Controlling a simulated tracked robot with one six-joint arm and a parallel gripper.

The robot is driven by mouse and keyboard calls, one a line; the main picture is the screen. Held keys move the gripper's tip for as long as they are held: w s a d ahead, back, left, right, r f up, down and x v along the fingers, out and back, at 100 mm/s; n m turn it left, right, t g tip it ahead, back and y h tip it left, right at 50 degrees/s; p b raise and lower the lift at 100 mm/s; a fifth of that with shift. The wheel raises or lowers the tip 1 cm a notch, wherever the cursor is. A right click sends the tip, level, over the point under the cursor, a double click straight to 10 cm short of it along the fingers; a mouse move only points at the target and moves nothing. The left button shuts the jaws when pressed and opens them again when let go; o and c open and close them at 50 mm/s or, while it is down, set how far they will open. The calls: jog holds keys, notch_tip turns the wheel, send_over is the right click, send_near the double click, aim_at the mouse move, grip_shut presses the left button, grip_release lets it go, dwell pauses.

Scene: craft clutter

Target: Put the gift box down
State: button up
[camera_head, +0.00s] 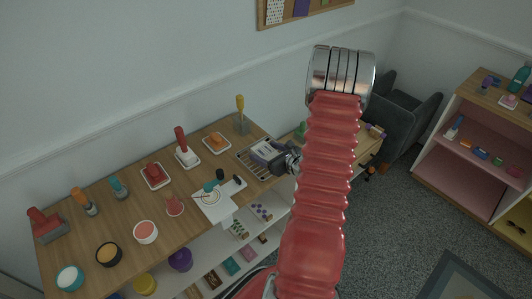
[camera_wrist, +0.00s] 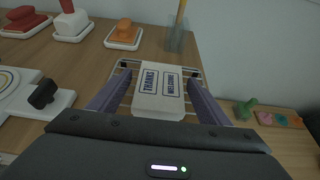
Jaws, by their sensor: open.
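A pale box printed with "THANKS" and "WELCOME" (camera_wrist: 160,88), which I take to be the gift box, sits on a wire rack (camera_wrist: 127,63) at the table's right end. In the wrist view, my gripper (camera_wrist: 159,77) is open, with one purple finger on each side of the box. A narrow gap seems to show by the fingertips; whether the fingers touch it lower down I cannot tell. In the head view, my gripper (camera_head: 266,152) is over the rack (camera_head: 246,160), and the box is mostly hidden.
A glass with a yellow-handled tool (camera_head: 241,118) stands behind the rack. An orange item on a white tray (camera_head: 216,142) lies to its left. A white board with a dark knob (camera_wrist: 44,95) is close at left. A green cactus-like item (camera_wrist: 245,108) stands on a lower surface at right.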

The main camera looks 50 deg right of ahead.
jog(key=v, duration=1.2)
dwell(0.6)
jog(key=w+a+r+n+g+y, duration=0.2)
jog(key=a+r+n+y, duration=0.15)
jog(key=a+n, duration=0.4)
jog(key=w+a+r+n+g+y, duration=0.2)
jog(key=a+r+n, duration=0.25)
jog(key=a, duration=0.55)
jog(key=w+a+r+n+g+y, duration=0.1)
jog(key=w+a+r+n+y, duration=0.25)
jog(key=a, duration=0.55)
jog(key=s+a+r+n+g+h, duration=0.2)
jog(key=s+a+r+n+h, duration=0.5)
jog(key=n, duration=1.4)
jog(key=shift+s+a+r+n+g+h, duration=0.35)
jog(key=shift+s+a+r, duration=1.9)
jog(key=shift+s+r, duration=0.8)
